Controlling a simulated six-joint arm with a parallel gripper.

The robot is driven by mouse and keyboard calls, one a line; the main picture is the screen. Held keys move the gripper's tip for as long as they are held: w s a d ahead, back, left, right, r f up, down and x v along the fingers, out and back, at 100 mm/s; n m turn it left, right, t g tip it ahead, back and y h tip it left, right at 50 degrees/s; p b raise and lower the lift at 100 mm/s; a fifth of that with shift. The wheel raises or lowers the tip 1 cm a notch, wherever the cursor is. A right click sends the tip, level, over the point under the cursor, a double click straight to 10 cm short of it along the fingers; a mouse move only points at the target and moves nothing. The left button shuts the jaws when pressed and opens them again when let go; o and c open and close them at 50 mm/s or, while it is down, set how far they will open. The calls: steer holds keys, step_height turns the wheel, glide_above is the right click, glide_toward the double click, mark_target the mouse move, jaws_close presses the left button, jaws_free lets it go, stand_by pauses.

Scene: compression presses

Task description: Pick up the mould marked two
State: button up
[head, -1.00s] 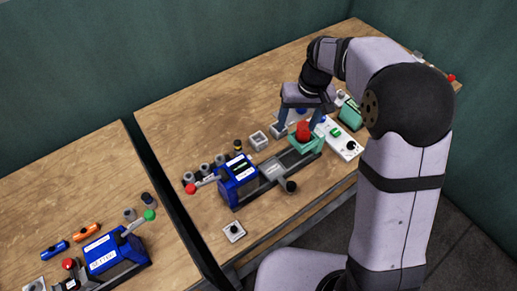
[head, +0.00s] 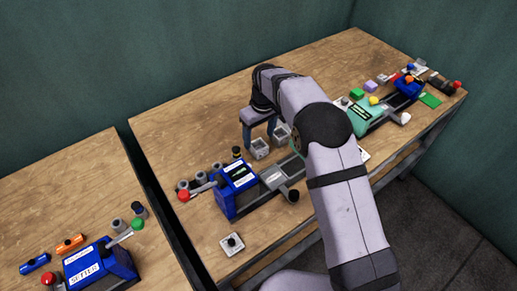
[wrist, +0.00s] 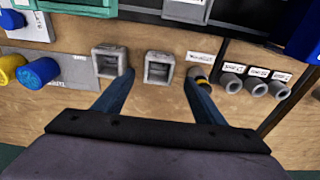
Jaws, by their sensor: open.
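Two grey square hollow moulds stand on the table: one in the wrist view's middle (wrist: 158,67), also in the head view (head: 259,148), and one to its left (wrist: 110,61), right of it in the head view (head: 282,135). I cannot read a number on either. My gripper (wrist: 160,74), also in the head view (head: 260,134), is open and empty, pointing down. In the wrist view the middle mould shows between its fingertips, and the other mould lies just outside the left finger. I cannot tell whether the fingertips are level with the moulds.
A black cylinder with a yellow band (wrist: 201,76) is close to the right fingertip. Several labelled grey cylinders (wrist: 258,73) stand beyond it. A blue press with a red-knobbed lever (head: 237,188) is nearby. Blue (wrist: 38,73) and yellow (wrist: 10,68) pieces lie left.

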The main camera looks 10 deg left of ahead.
mark_target(258, 149)
steer(key=shift+w+a+f+p, duration=0.15)
steer(key=shift+f+p, duration=0.45)
steer(key=shift+f, duration=0.8)
steer(key=shift+w+d+f+p, duration=0.1)
steer(key=shift+f+p, duration=0.45)
steer(key=shift+f, duration=0.85)
steer(key=shift+c, duration=0.3)
steer(key=c, duration=1.2)
steer(key=shift+c, duration=0.2)
steer(key=shift+r, duration=0.15)
